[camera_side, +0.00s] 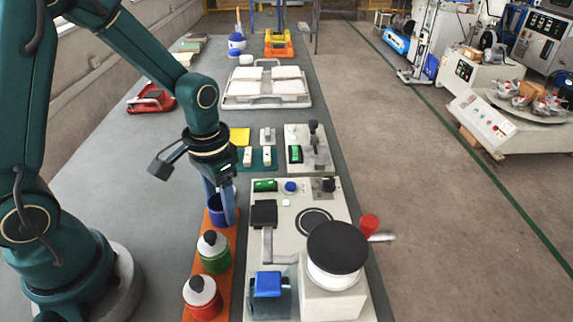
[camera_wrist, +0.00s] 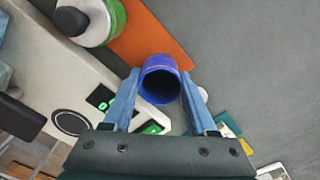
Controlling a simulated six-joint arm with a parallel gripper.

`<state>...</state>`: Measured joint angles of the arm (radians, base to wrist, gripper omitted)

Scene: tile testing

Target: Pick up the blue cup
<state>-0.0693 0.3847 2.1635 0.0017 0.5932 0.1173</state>
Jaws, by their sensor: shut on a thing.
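The blue cup (camera_side: 217,211) is at the far end of the orange mat (camera_side: 222,283) in the side view. In the wrist view the blue cup (camera_wrist: 160,70) lies between the two blue fingers, its dark open mouth showing. My gripper (camera_side: 221,206) reaches down over it, with one finger on its right side. In the wrist view my gripper (camera_wrist: 158,92) is shut on the cup, a finger at either side. I cannot tell whether the cup's base touches the mat.
A green bottle (camera_side: 214,252) and a red bottle (camera_side: 202,297) stand on the mat, nearer the side camera. A grey machine (camera_side: 340,205) with a black disc (camera_side: 338,250) is close on the right. The table (camera_side: 140,190) is clear on the left.

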